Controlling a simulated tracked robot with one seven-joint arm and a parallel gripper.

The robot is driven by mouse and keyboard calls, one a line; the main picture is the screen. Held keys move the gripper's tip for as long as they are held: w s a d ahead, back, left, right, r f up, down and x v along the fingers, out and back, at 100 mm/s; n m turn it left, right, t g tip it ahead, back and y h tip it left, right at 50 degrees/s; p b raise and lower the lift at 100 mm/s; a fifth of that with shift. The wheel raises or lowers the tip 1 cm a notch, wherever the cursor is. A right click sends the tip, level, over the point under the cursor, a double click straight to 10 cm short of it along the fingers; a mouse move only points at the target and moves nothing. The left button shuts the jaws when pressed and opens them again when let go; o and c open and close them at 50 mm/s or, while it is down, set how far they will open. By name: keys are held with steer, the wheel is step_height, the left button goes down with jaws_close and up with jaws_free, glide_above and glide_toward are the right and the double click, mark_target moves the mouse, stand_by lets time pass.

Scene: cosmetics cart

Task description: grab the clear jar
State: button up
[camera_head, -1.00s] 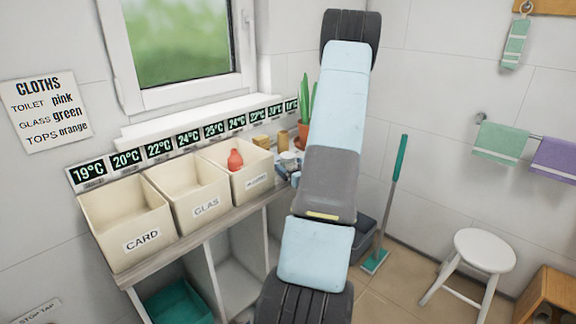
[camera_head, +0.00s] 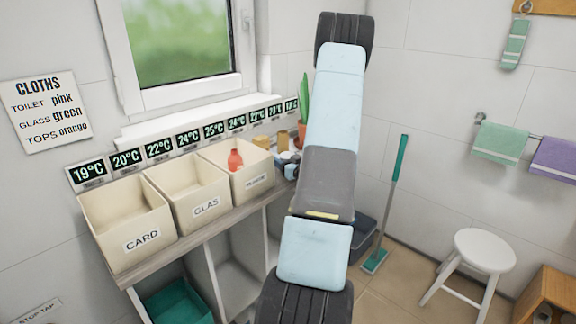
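I cannot make out a clear jar. Small white and blue-grey shapes (camera_head: 290,165) show at the far end of the counter, right against the left edge of my arm. They are too small and too covered to tell what they are. My arm stands large in the middle of the view and hides what lies behind it. My gripper's fingers do not show.
Cream bins marked CARD (camera_head: 142,240), GLAS (camera_head: 206,208) and a third (camera_head: 256,182) stand along the counter (camera_head: 190,240). A red bottle (camera_head: 235,160) is in the third. A potted plant (camera_head: 303,112), mop (camera_head: 398,175) and white stool (camera_head: 484,250) stand farther right.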

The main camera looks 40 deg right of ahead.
steer(key=c, duration=0.6)
steer(key=shift+d+r, duration=0.1)
steer(key=shift+c, duration=0.2)
